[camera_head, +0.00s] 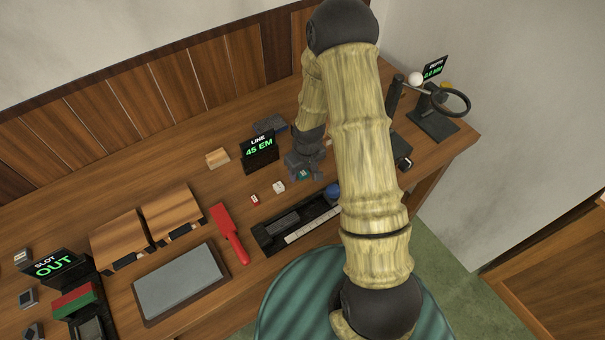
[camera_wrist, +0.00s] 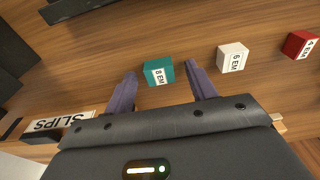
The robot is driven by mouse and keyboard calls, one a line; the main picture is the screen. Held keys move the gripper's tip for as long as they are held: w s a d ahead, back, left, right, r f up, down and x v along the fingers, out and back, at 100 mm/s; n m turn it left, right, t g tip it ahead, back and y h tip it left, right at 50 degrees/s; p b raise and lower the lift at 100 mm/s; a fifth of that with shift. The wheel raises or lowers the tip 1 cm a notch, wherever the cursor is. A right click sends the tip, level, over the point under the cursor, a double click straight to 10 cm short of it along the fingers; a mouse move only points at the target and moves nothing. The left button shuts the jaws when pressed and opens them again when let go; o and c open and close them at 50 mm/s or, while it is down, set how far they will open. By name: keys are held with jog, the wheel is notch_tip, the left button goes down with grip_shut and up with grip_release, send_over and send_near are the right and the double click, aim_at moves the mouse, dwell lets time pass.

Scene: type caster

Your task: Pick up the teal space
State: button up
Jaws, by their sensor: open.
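The teal space (camera_wrist: 159,72) is a small block labelled "8 EM" on the wooden table. In the wrist view it lies just ahead of and between the fingertips of my gripper (camera_wrist: 161,77), which is open and empty. In the head view the teal space (camera_head: 304,174) shows as a small patch at my gripper (camera_head: 303,165), partly hidden by it. I cannot tell whether the fingers touch it.
A white block labelled "6 EM" (camera_wrist: 232,57) and a red block labelled "4 EM" (camera_wrist: 300,45) lie to the right in the wrist view. A "SLIPS" label (camera_wrist: 60,121) is at left. In the head view, a "LINE 45 EM" display (camera_head: 259,151) stands left of my gripper.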

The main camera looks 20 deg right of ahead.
aim_at(303, 173)
jog(key=c, duration=1.2)
jog(key=shift+o, duration=0.2)
jog(key=shift+r, duration=0.15)
notch_tip(303, 173, up, 10)
jog(key=b, duration=0.1)
